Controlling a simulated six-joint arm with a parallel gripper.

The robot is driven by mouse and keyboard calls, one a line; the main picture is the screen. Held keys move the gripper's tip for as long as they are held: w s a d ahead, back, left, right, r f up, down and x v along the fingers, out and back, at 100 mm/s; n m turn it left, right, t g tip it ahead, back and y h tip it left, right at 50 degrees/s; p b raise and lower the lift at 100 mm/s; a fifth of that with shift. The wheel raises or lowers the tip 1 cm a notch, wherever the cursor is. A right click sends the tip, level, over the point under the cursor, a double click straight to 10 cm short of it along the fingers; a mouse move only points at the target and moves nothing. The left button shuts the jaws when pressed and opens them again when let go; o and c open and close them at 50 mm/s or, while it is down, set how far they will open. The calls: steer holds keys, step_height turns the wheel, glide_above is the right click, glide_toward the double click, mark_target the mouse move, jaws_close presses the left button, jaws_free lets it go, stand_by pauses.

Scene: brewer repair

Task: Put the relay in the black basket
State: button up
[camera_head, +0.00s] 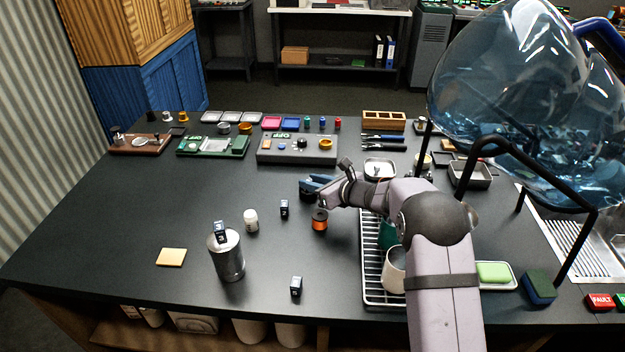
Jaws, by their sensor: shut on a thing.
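My gripper (312,187) is low over the middle of the table, pointing left, with dark blue parts at its tip. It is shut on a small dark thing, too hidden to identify. Three small dark blocks with pale markings look like relays: one stands on the table (284,208) left of my gripper, one stands near the front (296,285), and one sits on a metal can (228,258). I cannot tell which is the relay.
An orange spool (320,221) stands just below my gripper in the picture. A wire rack (370,285) with a white cup (394,270) lies beside my arm. A blue glass vessel (510,90) overhangs the right.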

steer(key=shift+f, duration=0.45)
steer(key=o, duration=1.1)
steer(key=shift+r, duration=0.1)
step_height(320, 180, up, 7)
steer(key=p, duration=0.4)
